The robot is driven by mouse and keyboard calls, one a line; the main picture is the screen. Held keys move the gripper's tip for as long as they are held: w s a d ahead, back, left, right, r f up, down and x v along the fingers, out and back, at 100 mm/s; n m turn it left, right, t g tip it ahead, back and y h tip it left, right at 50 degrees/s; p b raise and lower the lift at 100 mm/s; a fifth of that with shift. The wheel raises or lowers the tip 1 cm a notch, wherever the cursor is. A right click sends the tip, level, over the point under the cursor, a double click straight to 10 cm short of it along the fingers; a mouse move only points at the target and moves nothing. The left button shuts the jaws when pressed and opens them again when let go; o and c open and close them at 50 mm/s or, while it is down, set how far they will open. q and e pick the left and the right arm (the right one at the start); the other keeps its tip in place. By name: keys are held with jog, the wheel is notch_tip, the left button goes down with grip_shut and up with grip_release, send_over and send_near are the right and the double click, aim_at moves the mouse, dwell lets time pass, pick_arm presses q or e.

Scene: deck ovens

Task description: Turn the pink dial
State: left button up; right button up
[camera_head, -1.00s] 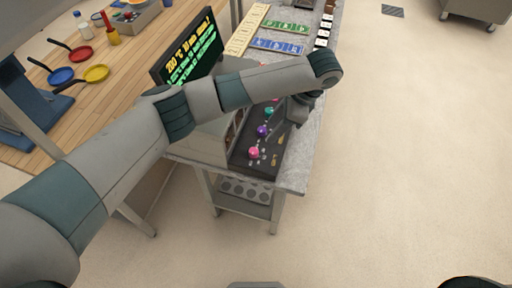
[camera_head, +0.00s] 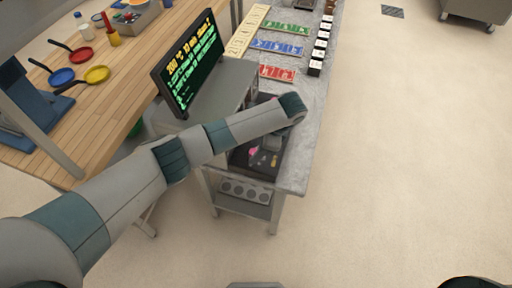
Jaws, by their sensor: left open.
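The pink dial (camera_head: 253,151) is on the dark control panel of the small oven on the grey counter. It is small and partly covered by my left gripper and arm. My left gripper (camera_head: 266,156) points down over the panel, close to the right of the pink dial. It is open, with nothing visible between its fingers. I cannot tell whether it touches the dial. My left arm crosses the panel and hides the other dials. My right gripper is not in view.
Red (camera_head: 277,73), blue (camera_head: 277,47) and green racks lie farther back on the counter. A wooden table (camera_head: 118,98) with pans is at left.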

pick_arm(q)
jog(key=shift+f, duration=0.15)
jog(key=shift+c, duration=0.2)
jog(key=c, duration=1)
jog(key=n+g+p, duration=0.1)
jog(key=n, duration=0.2)
jog(key=shift+w+g, duration=0.1)
jog(key=shift+g, duration=0.2)
jog(key=n, duration=0.2)
jog(key=n+g, duration=0.1)
jog(key=n, duration=0.2)
jog(key=shift+w+n+g, duration=0.25)
jog(key=shift+n+g, duration=0.15)
